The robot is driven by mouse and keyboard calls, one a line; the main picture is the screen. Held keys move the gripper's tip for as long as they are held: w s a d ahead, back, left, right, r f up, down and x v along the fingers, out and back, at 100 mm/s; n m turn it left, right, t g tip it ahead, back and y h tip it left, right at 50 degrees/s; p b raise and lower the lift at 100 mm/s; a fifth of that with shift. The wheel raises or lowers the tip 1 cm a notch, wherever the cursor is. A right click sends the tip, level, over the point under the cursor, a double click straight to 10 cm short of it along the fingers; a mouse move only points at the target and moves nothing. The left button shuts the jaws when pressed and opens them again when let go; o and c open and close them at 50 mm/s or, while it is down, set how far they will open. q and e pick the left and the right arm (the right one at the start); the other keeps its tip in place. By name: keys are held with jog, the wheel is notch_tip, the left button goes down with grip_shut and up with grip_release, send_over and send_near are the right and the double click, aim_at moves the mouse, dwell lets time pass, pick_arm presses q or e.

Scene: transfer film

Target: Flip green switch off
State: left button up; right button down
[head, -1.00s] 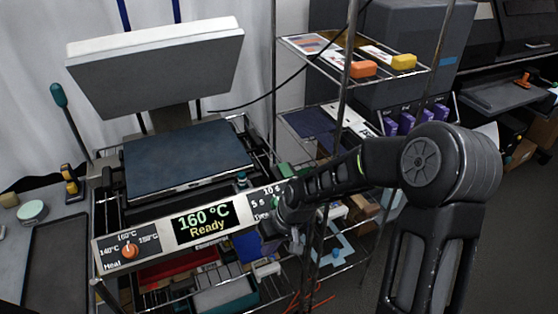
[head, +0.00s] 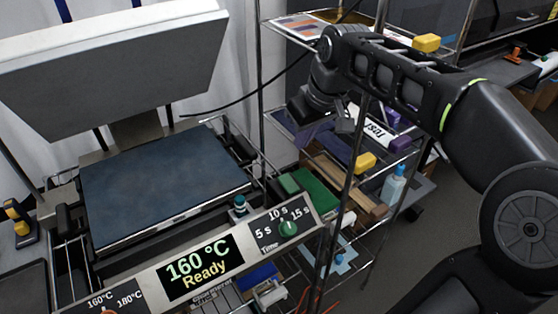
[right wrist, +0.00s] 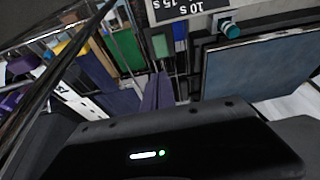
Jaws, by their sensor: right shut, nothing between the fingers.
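A small teal-green switch (head: 239,204) stands at the front right corner of the heat press, just behind the control panel. It also shows in the right wrist view (right wrist: 230,30) at the top. A green Time knob (head: 288,228) sits on the panel's right end, among the 5 s, 10 s and 15 s marks. My right gripper (head: 342,122) is shut and empty, in front of the wire shelves, up and to the right of the switch and apart from it. Its narrow fingers show in the right wrist view (right wrist: 157,92). My left gripper is out of view.
The press's flat lower platen (head: 165,185) lies under its raised upper plate (head: 120,65). The display (head: 200,267) reads 160 °C Ready. A wire rack post (head: 352,160) stands right of the panel; shelves hold yellow blocks (head: 365,162), a green box (head: 312,190) and a bottle (head: 393,185).

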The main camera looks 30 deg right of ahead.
jog(key=p, duration=0.1)
send_near(288, 178)
jog(key=x, duration=0.6)
jog(key=shift+w+f, duration=0.25)
jog(key=shift+f, duration=0.05)
dwell(0.4)
jog(key=shift+w+g+p, duration=0.1)
jog(key=shift+g+p, duration=0.3)
jog(key=shift+p, duration=0.4)
jog(key=shift+f, duration=0.3)
